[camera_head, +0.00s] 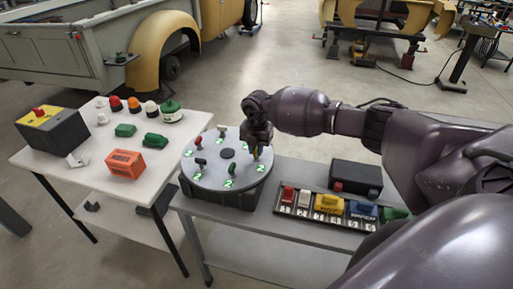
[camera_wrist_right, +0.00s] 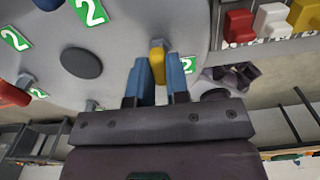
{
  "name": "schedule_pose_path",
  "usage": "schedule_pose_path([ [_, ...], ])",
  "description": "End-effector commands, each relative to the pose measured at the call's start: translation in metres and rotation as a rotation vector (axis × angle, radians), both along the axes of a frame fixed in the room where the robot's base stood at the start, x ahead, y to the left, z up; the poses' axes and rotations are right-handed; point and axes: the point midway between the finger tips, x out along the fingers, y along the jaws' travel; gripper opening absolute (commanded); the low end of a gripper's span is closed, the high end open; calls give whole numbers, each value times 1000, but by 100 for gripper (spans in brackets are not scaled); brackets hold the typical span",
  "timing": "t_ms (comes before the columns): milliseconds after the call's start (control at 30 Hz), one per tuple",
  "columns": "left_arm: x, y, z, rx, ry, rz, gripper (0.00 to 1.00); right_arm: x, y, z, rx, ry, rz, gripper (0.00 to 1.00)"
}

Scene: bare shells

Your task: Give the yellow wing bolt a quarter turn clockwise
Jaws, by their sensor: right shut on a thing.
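The yellow wing bolt (camera_wrist_right: 157,57) stands on the round grey plate (camera_wrist_right: 115,25) in the right wrist view. My right gripper (camera_wrist_right: 158,70) has its two blue fingers on either side of it, shut on it. In the head view my right gripper (camera_head: 257,151) points down at the right part of the same round plate (camera_head: 212,177), and mostly hides the yellow bolt. My left gripper is not in view.
A panel with coloured blocks (camera_head: 328,203) and a dark box (camera_head: 356,175) stand to the right. A white table (camera_head: 85,175) with several parts is left.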

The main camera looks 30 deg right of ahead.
Motion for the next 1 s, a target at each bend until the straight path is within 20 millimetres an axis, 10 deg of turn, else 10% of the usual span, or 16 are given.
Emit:
schedule_pose_path([
  [333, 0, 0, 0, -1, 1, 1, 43, 1, -1, 1, -1, -3, -2, 0],
  [367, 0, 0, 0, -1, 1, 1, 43, 1, -1, 1, -1, -3, -2, 20],
  [500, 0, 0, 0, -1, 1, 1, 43, 1, 0, 1, -1, -2, -1, 42],
  [1000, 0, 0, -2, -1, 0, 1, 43, 1, -1, 22, -1, -5, -1, 42],
])
